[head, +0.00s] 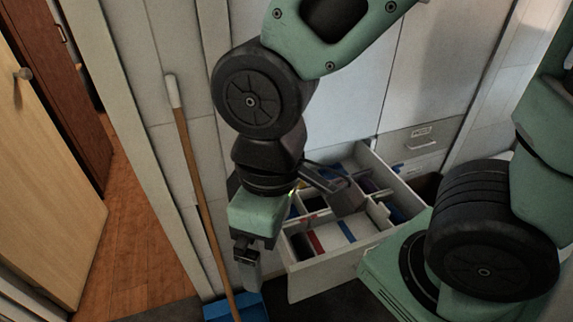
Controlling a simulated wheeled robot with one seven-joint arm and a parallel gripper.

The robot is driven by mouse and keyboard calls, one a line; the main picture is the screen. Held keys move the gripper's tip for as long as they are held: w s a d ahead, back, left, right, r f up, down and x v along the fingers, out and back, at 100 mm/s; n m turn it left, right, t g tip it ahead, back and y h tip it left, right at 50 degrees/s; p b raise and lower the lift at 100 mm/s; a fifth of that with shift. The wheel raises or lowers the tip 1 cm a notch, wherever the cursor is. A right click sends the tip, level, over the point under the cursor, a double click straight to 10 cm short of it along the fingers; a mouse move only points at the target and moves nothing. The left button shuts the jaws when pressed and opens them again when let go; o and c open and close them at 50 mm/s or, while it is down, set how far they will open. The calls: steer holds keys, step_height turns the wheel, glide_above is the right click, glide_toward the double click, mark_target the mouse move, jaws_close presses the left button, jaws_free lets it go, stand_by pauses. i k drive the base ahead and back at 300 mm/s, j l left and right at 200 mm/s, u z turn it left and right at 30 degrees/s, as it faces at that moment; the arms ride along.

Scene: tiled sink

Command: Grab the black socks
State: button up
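My gripper (248,264) hangs at the left front corner of an open white drawer (325,271), below the dark wrist of my arm. Its fingers are seen from an angle that hides the gap between them, and I see nothing held. The drawer is split into compartments with small folded cloth items. A dark item (300,244) lies in the front left compartment, near a red item (316,242) and a blue item (346,231). Which one is the black socks, I cannot tell for sure. A grey part near my wrist covers the middle of the drawer.
A broom or mop with a wooden handle (196,185) leans against the wall left of the drawer. A blue dustpan-like piece (222,309) is at its foot. A wooden door (45,180) stands at the left, with open wooden floor (135,245) beside it. A closed drawer (415,140) is behind.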

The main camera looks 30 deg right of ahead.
mark_target(303, 249)
steer(key=l+z, duration=0.25)
steer(key=z, duration=0.2)
steer(key=l+z, duration=0.25)
steer(key=z, duration=0.25)
steer(key=i, duration=0.05)
